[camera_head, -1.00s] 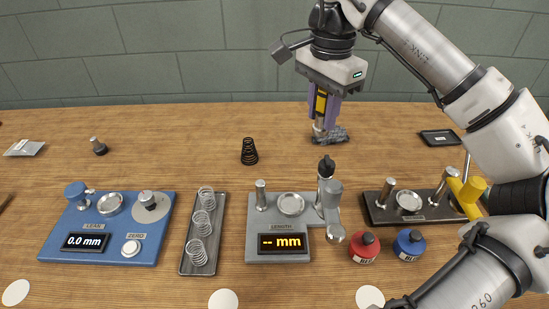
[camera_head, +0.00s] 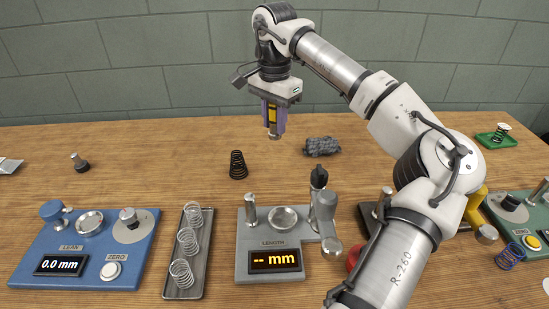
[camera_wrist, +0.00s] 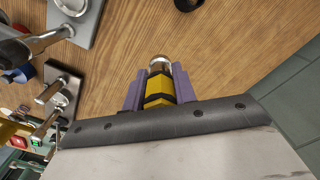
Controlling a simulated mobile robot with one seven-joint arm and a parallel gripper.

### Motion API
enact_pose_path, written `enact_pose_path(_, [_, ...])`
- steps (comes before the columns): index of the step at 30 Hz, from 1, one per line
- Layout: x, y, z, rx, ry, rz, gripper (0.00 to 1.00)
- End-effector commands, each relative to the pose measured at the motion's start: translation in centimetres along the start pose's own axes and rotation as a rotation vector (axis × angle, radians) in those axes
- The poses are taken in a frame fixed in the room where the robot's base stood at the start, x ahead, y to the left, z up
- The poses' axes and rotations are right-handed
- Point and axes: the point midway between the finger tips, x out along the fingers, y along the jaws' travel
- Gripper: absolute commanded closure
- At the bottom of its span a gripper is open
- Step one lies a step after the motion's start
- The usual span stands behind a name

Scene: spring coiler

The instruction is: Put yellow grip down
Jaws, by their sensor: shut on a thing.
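My gripper (camera_head: 274,122) is shut on the yellow grip (camera_head: 272,114), a short yellow piece with dark bands and a metal tip. Its purple fingers press on both sides of the grip, and the metal tip points down past them. In the wrist view the yellow grip (camera_wrist: 160,90) sits between the purple fingers of my gripper (camera_wrist: 159,88). The grip appears held above the back of the wooden table (camera_head: 110,140), but its exact height cannot be told.
In front are the grey length gauge (camera_head: 243,240), a tray of springs (camera_head: 183,291) and the blue lean gauge (camera_head: 130,270). Bare wood lies between spring and cloth.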

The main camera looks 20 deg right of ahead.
Motion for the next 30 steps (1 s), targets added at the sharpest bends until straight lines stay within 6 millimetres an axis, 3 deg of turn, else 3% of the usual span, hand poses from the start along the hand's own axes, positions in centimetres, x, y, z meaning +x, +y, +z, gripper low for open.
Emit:
enact_pose_path(3, [3.1, 0.1, 0.0, -0.001, -0.003, 0.001, 1.00])
enact_pose_path(9, [6.2, 0.0, 0.0, 0.000, -0.001, 0.000, 1.00])
enact_pose_path(14, [7.1, 0.0, 0.0, 0.001, 0.001, 0.000, 1.00])
enact_pose_path(22, [10.7, 0.1, 0.0, 0.000, -0.001, 0.000, 1.00])
enact_pose_path(30, [11.0, 0.0, 0.0, 0.001, 0.001, -0.001, 1.00])
